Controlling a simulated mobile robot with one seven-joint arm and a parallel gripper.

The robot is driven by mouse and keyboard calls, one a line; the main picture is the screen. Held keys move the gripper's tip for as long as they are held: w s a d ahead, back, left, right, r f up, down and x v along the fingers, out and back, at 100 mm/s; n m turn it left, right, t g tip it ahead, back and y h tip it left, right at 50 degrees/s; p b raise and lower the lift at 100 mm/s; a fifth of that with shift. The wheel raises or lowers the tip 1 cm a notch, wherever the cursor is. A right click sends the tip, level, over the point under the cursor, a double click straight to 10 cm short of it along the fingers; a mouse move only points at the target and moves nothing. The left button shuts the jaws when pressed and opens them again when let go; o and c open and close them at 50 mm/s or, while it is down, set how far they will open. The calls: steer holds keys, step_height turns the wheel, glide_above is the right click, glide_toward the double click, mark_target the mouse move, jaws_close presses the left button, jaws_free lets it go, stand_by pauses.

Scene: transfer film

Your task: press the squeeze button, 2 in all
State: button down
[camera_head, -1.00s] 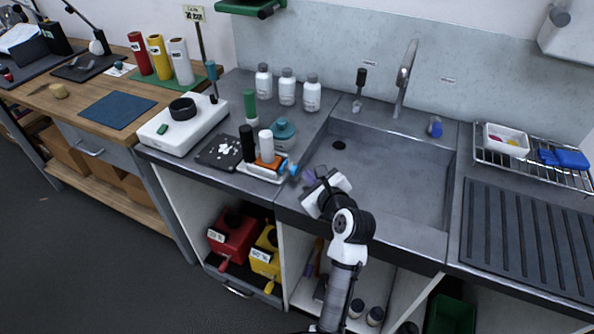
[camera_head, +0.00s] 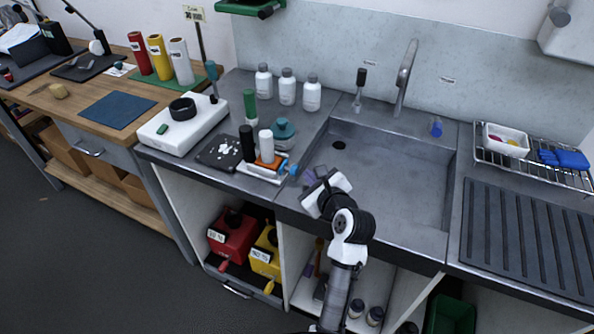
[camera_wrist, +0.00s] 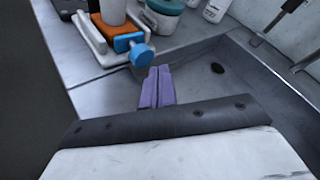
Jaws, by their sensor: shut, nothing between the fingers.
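A small white dispenser stand with an orange block (camera_wrist: 126,42) stands on the counter left of the sink. A round blue button (camera_wrist: 141,54) sticks out from its sink side; it also shows in the head view (camera_head: 293,169). My gripper (camera_wrist: 157,76) has purple fingers that lie side by side, shut and empty. In the wrist view the fingertips are just below and right of the blue button, with a small gap visible. In the head view my gripper (camera_head: 309,176) is over the sink's front left corner, right of the button.
A white cylinder (camera_head: 266,146), a black cylinder (camera_head: 247,143) and a teal-lidded jar (camera_head: 284,130) stand close by the dispenser. White bottles (camera_head: 287,87) stand behind. The sink basin (camera_head: 390,185) is empty and open to the right.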

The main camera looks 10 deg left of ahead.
steer(key=shift+a+r+p, duration=0.1)
steer(key=shift+a+p, duration=0.05)
steer(key=shift+p, duration=0.2)
steer(key=shift+w+a, duration=0.1)
steer(key=shift+a, duration=0.05)
steer(key=shift+a+p, duration=0.1)
steer(key=shift+p, duration=0.25)
steer(key=shift+w+a, duration=0.25)
steer(key=shift+a, duration=0.4)
stand_by(0.6)
steer(key=shift+d, duration=0.15)
steer(key=shift+s+d, duration=0.35)
steer(key=shift+d, duration=0.55)
